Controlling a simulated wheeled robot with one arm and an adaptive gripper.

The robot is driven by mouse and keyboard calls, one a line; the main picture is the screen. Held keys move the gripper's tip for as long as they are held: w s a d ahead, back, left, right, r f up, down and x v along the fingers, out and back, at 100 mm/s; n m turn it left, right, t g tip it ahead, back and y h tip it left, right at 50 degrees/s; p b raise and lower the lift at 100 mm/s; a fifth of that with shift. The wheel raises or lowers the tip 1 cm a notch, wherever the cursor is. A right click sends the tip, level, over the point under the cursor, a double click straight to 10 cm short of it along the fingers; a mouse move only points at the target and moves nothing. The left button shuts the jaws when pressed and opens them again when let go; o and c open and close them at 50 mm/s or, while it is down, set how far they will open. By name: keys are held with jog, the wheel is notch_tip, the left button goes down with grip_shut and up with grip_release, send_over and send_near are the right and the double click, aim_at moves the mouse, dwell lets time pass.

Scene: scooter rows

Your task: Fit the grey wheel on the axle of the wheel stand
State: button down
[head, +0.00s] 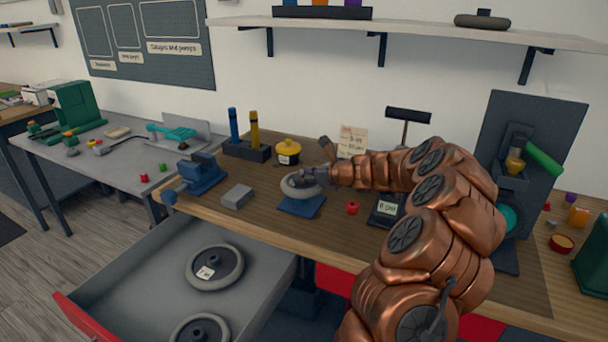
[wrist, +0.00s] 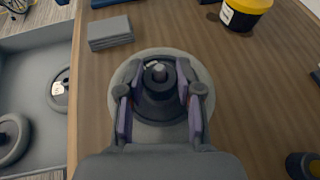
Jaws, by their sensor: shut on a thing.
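My gripper (head: 316,176) is shut on the dark hub of the grey wheel (head: 290,190). In the wrist view the two fingers of my gripper (wrist: 160,104) press the hub from both sides, and the light grey rim of the wheel (wrist: 117,80) shows around them. The wheel lies about level over the blue base of the wheel stand (head: 302,207). A light pin tip, apparently the axle (wrist: 158,72), shows in the hub's middle. How far down the wheel sits is hidden.
An open drawer (head: 152,277) below the bench holds two more wheels, one with a white label (head: 215,267). A grey block (head: 237,196), blue vise (head: 198,175), yellow-lidded pot (head: 287,152) and red knob (head: 352,207) stand around the wheel stand.

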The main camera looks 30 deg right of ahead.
jog(key=shift+f, duration=0.3)
jog(key=c, duration=0.7)
grip_release()
jog(key=v, duration=1.2)
